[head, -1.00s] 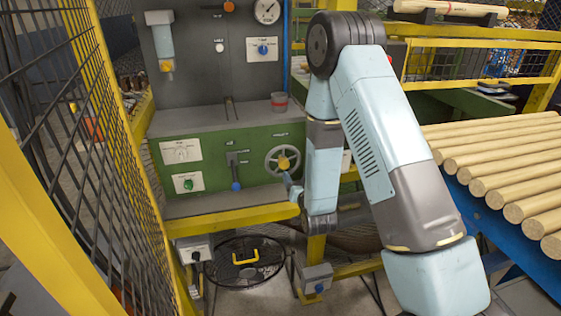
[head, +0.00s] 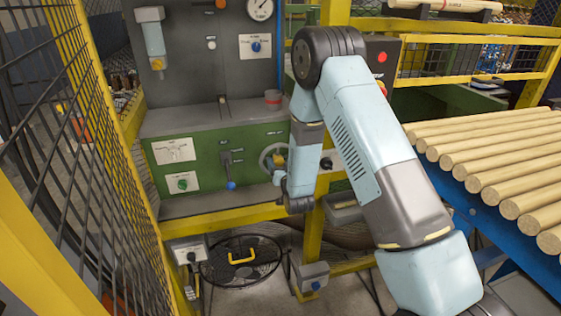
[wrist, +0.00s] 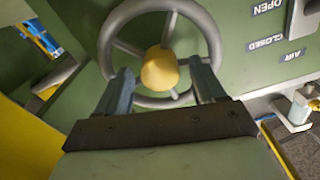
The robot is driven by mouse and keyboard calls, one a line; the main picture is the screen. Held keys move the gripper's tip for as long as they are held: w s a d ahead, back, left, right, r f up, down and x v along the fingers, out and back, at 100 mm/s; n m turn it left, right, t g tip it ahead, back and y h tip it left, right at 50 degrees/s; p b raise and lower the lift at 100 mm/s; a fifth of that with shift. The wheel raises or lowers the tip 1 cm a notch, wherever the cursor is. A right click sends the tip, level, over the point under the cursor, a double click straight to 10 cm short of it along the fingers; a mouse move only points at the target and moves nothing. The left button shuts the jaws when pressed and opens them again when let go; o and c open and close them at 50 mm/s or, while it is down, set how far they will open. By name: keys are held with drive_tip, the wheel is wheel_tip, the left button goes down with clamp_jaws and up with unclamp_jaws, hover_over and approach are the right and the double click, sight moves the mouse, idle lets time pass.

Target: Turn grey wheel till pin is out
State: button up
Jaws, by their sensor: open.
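The grey wheel (head: 265,156) is on the green panel, partly hidden by my arm in the head view. In the wrist view the wheel (wrist: 213,42) fills the upper middle, with spokes and a round yellow hub (wrist: 160,70). My gripper (wrist: 163,78) is open in front of it, one finger on each side of the hub, overlapping the lower rim. I cannot tell whether the fingers touch the wheel. In the head view my gripper (head: 279,176) is at the wheel's lower right. I cannot make out the pin.
A yellow mesh fence (head: 95,150) stands at left. Wooden rods (head: 500,165) lie at right. A yellow rail (head: 225,217) runs below the panel.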

drive_tip(key=shift+x, duration=1.4)
drive_tip(key=shift+d, duration=0.1)
clamp_jaws()
